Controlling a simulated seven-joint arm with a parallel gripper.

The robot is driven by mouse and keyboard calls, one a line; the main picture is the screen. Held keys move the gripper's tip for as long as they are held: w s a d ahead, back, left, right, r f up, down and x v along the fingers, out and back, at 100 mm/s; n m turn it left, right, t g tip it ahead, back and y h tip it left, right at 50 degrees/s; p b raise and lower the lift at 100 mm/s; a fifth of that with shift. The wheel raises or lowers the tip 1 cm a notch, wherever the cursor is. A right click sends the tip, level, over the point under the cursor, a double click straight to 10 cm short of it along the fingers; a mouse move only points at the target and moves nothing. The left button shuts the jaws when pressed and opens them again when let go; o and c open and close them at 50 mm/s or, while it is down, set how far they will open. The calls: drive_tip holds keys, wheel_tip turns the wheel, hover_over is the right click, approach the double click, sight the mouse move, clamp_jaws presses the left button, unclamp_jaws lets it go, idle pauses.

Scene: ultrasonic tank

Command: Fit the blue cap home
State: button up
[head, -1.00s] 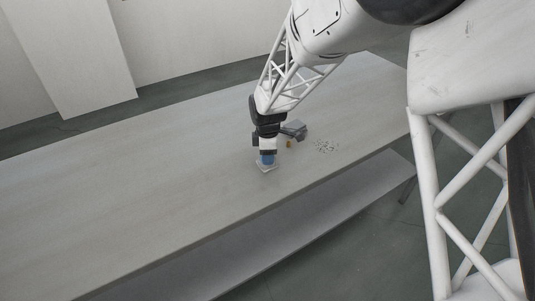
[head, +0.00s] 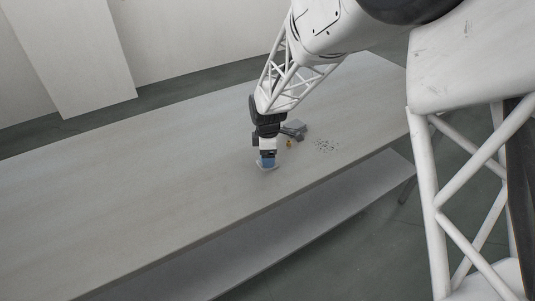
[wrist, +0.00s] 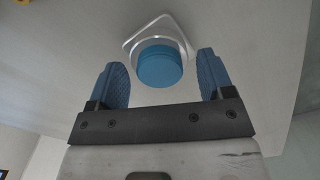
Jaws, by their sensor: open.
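The blue cap (wrist: 160,66) is a short round cylinder, standing at a pale, square-cornered base with a raised round rim (wrist: 150,33). In the wrist view the cap lies between and just beyond the blue fingertips of my gripper (wrist: 163,75), with a gap on both sides. My gripper is open and holds nothing. In the head view my gripper (head: 267,162) is low over the table, right at the base. There the cap cannot be told apart from the blue fingers. How deep the cap sits in the rim is hidden.
On the grey table (head: 150,180), a grey object (head: 294,128) stands just behind my gripper. A small yellow-orange piece (head: 289,144) and a scatter of small bits (head: 326,145) lie to the right. The table's left side is clear.

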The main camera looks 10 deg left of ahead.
drive_tip(key=shift+r, duration=0.1)
drive_tip(key=shift+r, duration=3.8)
drive_tip(key=shift+d+r, duration=0.15)
drive_tip(key=shift+d, duration=0.05)
drive_tip(key=s+d+r+m+t, duration=0.1)
drive_tip(key=s+d+r+m, duration=0.5)
drive_tip(key=d, duration=0.4)
drive_tip(key=s+d+r+m, duration=0.45)
drive_tip(key=d+r, duration=0.25)
drive_tip(key=d, duration=0.4)
drive_tip(key=s+d+r+m, duration=0.1)
drive_tip(key=s+d+m, duration=0.4)
drive_tip(key=s, duration=0.5)
drive_tip(key=s+d+r+m+t, duration=0.1)
drive_tip(key=s+d+m, duration=0.5)
drive_tip(key=s, duration=0.5)
drive_tip(key=d, duration=0.2)
drive_tip(key=shift+s+d+r+t, duration=0.2)
drive_tip(key=shift+d+r+t, duration=0.1)
drive_tip(key=shift+d, duration=0.1)
